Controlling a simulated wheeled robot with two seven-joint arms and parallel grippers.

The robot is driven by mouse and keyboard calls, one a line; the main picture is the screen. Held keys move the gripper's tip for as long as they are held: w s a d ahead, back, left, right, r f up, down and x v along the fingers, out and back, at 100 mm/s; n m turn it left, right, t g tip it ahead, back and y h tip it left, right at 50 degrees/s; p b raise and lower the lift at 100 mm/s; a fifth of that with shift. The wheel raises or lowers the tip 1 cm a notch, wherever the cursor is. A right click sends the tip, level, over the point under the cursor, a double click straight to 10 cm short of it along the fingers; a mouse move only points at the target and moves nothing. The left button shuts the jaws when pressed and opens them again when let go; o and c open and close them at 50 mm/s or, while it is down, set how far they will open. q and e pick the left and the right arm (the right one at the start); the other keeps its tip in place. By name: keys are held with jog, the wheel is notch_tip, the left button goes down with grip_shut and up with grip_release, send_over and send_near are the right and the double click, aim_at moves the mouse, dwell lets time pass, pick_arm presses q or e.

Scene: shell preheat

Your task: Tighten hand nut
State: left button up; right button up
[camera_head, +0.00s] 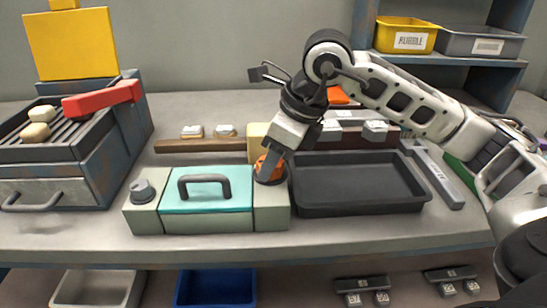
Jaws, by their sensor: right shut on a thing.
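A pale grey-green box with a teal lid (215,206) stands on the bench. The lid is down and carries a dark arched handle. A grey round knob (143,190) sits on the box's left end. An orange hand nut (262,170) sits on top of the box's right end, partly hidden by my gripper. My right gripper (270,172) reaches down from above, tilted, and is shut on the hand nut. Its fingertips are mostly hidden, so the exact grip does not show. My left gripper is not in view.
An empty dark tray (350,182) lies just right of the box. A grill-like unit (52,185) with a red handle stands at left. A wooden strip (210,145) with small blocks lies behind. Yellow (405,36) and grey bins sit on the back shelf. Bare bench shows in front.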

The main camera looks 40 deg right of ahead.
dwell(0.4)
jog(key=o, duration=1)
jog(key=shift+r, duration=0.1)
pick_arm(q)
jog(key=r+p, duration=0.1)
jog(key=p, duration=0.1)
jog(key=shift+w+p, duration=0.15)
jog(key=shift+p, duration=0.2)
pick_arm(e)
jog(key=v, duration=1.6)
jog(key=shift+s, duration=0.1)
